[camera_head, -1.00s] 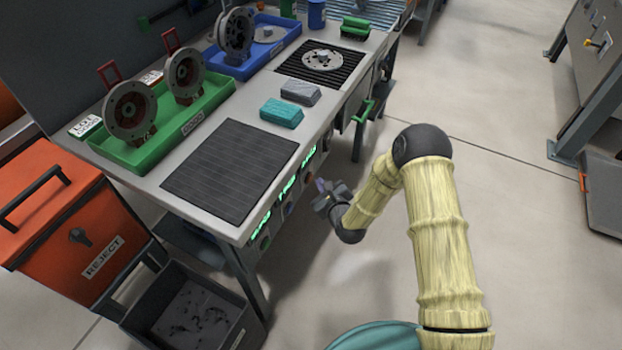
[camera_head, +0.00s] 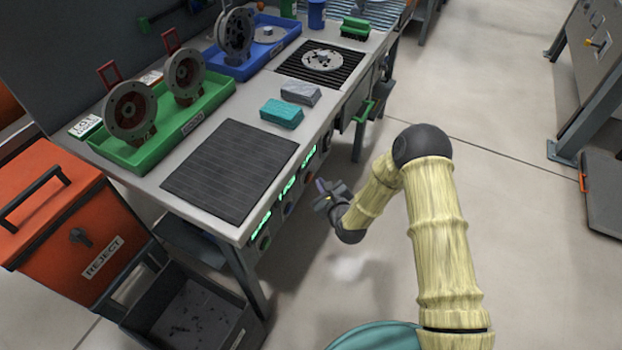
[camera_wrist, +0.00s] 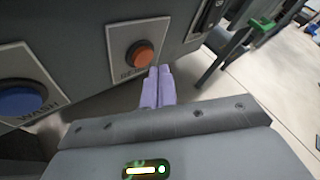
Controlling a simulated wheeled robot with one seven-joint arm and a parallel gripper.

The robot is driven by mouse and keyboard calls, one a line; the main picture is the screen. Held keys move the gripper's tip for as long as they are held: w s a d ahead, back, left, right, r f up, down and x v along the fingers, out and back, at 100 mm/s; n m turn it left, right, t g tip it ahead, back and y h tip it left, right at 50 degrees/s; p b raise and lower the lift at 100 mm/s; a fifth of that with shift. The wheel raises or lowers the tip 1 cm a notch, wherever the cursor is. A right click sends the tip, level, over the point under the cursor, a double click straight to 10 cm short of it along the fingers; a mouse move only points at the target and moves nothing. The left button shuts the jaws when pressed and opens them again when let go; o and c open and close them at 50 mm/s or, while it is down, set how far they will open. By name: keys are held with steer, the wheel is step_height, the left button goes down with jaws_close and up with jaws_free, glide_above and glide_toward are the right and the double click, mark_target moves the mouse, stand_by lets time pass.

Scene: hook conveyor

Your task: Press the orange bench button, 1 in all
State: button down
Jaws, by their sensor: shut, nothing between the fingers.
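The orange bench button (camera_wrist: 140,54) shows in the wrist view, round and domed, set in a pale labelled plate on the bench's dark front panel. In the head view a small reddish button (camera_head: 309,173) shows at the right end of the row on the bench front. My gripper (camera_wrist: 158,72) is shut and empty, its two purple fingertips together just below and slightly right of the orange button in the wrist view. I cannot tell whether they touch the panel. In the head view my gripper (camera_head: 321,186) is just right of the bench front.
A blue button (camera_wrist: 22,100) on a plate marked WASH is left of the orange one. A green handle (camera_wrist: 262,28) sticks out farther right. The bench top (camera_head: 312,134) holds trays and blocks. A red REJECT bin (camera_head: 70,215) stands left.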

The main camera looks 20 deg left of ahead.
steer(key=shift+a, duration=0.1)
stand_by(0.6)
steer(key=shift+a, duration=0.35)
steer(key=shift+w+a, duration=0.1)
steer(key=shift+a, duration=0.3)
stand_by(0.9)
steer(key=shift+d, duration=0.8)
steer(key=shift+s+d, duration=0.15)
steer(key=shift+d, duration=1.1)
steer(key=shift+s+d, duration=0.15)
steer(key=shift+d, duration=1.1)
